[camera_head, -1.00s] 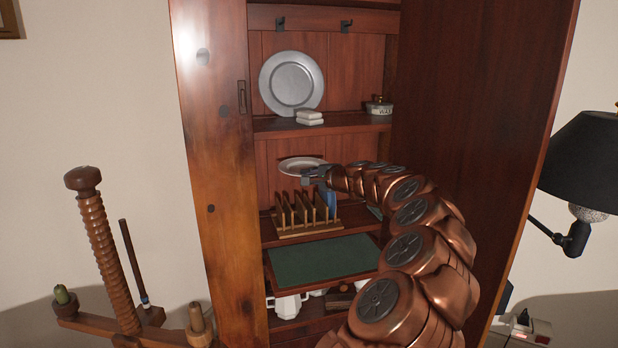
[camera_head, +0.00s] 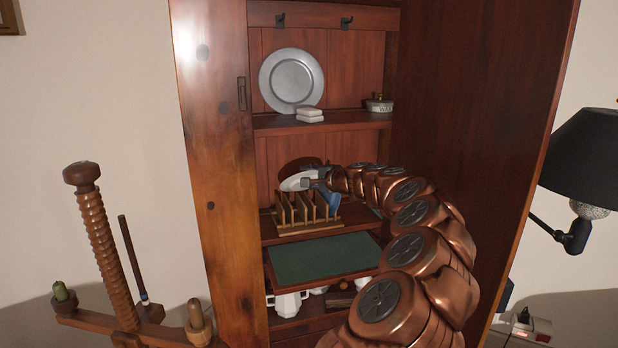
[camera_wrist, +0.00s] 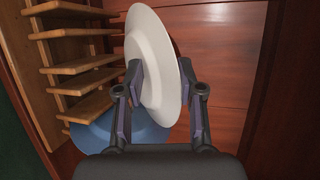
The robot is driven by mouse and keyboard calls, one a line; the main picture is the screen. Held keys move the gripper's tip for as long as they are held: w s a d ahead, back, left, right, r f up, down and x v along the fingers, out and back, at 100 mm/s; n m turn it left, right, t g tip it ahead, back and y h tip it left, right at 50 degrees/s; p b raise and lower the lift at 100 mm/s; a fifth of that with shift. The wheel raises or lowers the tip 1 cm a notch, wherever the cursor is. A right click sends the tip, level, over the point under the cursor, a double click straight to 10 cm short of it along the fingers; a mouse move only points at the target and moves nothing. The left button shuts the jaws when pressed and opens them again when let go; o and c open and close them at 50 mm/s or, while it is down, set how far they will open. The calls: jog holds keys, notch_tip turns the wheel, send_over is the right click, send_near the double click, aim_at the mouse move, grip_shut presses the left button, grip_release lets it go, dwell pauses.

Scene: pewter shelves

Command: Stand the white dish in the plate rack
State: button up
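The white dish (camera_wrist: 152,62) is between the two fingers of my gripper (camera_wrist: 160,95) in the wrist view, with a finger pad on each face. It also shows tilted in the head view (camera_head: 297,181), held just above the plate rack (camera_head: 300,222). The rack is wooden with several upright slats; in the wrist view its slats (camera_wrist: 75,62) are to the left of the dish. A blue plate (camera_wrist: 118,132) is at the rack's near end in the wrist view, partly hidden by the dish and a finger. My gripper in the head view (camera_head: 313,184) is at the dish's right side.
A grey pewter plate (camera_head: 291,80), white blocks (camera_head: 310,115) and a small lidded pot (camera_head: 379,104) stand on the shelf above. A green panel (camera_head: 325,258) lies below the rack. The cupboard's side walls (camera_head: 225,140) bound the space. White crockery (camera_head: 288,303) is on the lowest shelf.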

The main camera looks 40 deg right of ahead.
jog(key=shift+r, duration=0.15)
dwell(0.3)
jog(key=shift+r, duration=0.3)
jog(key=p+v, duration=0.2)
jog(key=v, duration=1)
jog(key=shift+r, duration=0.1)
